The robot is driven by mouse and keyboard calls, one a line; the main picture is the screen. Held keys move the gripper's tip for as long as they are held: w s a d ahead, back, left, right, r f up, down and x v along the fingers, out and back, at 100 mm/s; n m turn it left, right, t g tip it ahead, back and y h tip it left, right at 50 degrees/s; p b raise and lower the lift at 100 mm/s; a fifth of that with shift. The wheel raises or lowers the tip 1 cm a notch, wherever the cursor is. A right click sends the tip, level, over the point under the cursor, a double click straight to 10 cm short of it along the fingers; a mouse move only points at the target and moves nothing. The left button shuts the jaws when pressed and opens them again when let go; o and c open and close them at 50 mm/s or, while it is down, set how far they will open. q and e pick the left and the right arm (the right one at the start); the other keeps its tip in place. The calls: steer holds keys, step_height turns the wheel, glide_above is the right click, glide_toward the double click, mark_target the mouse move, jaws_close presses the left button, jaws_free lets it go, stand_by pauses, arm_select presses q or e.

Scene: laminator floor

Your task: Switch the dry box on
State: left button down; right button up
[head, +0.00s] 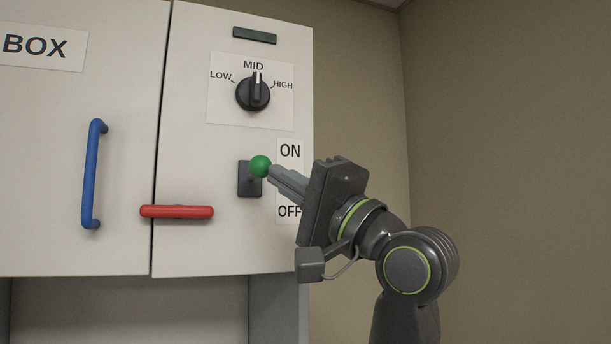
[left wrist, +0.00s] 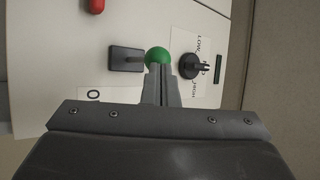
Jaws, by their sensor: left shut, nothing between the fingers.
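The dry box (head: 184,120) is a pale cabinet. Its switch is a lever with a green ball (head: 260,166) on a dark plate (head: 249,181), beside an ON label (head: 290,151) above and an OFF label (head: 289,211) below. The ball appears near the upper, ON-side part of the plate; the lever's exact tilt is hard to tell. My left gripper (head: 273,173) is shut and empty, its fingertips at the ball's lower right, touching or almost touching it. The left wrist view shows the green ball (left wrist: 157,56) right at the fingertips (left wrist: 160,68). My right gripper is out of view.
A black dial (head: 253,93) above the switch points near MID. A dark strip (head: 255,35) is above that. A red horizontal handle (head: 177,212) sits lower left, and a blue door handle (head: 92,174) stands farther left. Bare wall (head: 510,120) is at right.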

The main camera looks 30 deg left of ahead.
arm_select(q)
steer(key=shift+w+a+r, duration=0.1)
steer(key=shift+a, duration=0.1)
steer(key=shift+m+t+h, duration=0.3)
steer(key=shift+m+h, duration=0.2)
steer(key=shift+h, duration=0.2)
step_height(320, 180, up, 5)
steer(key=p, duration=0.5)
steer(key=shift+w+a, duration=0.1)
steer(key=shift+w, duration=0.05)
